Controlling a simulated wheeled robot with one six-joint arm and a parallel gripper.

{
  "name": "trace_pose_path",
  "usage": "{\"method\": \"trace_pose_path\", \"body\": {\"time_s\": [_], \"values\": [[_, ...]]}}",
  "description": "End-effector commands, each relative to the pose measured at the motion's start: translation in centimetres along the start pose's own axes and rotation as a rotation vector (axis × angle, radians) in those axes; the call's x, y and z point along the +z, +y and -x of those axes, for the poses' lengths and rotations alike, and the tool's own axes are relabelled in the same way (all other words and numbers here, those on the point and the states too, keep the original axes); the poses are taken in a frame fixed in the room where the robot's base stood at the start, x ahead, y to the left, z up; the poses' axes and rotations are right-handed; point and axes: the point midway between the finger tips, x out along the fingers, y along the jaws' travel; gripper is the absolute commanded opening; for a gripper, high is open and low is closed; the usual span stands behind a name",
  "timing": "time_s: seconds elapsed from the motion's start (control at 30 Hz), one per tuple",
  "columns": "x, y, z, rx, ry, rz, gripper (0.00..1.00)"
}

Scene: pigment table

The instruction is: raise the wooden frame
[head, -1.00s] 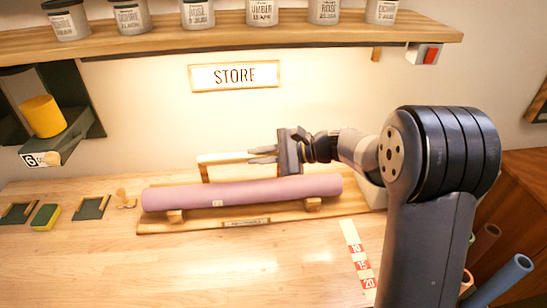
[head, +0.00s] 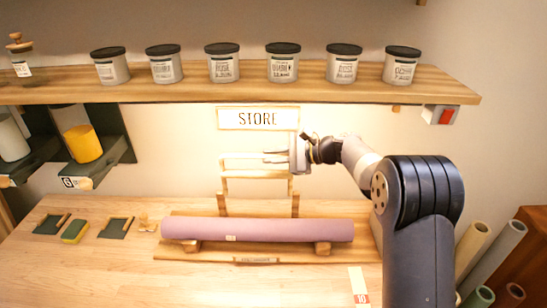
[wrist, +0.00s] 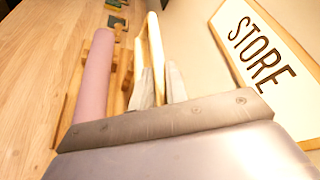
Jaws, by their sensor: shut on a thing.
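The wooden frame (head: 224,187) stands upright behind the pink roll in the head view, its top bar well above the roll and just under the STORE sign. My gripper (head: 268,157) comes in from the right at the frame's top and is shut on it. The wrist view shows the frame's light wood bar (wrist: 155,50) running between my gripper's two fingers (wrist: 162,85). The exact contact at the fingertips is too small to make out.
The pink roll (head: 275,230) lies on two wooden supports on a board in front of the frame. A shelf (head: 270,85) with several dark-lidded jars hangs above. The STORE sign (head: 258,118) is on the wall.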

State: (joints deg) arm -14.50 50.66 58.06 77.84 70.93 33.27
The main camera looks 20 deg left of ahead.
Motion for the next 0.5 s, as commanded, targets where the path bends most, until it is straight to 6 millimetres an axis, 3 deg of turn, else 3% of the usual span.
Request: {"method": "trace_pose_path", "body": {"time_s": [0.5], "values": [[-0.67, -1.3, -0.22, 0.024, 0.002, -0.073, 0.0]]}}
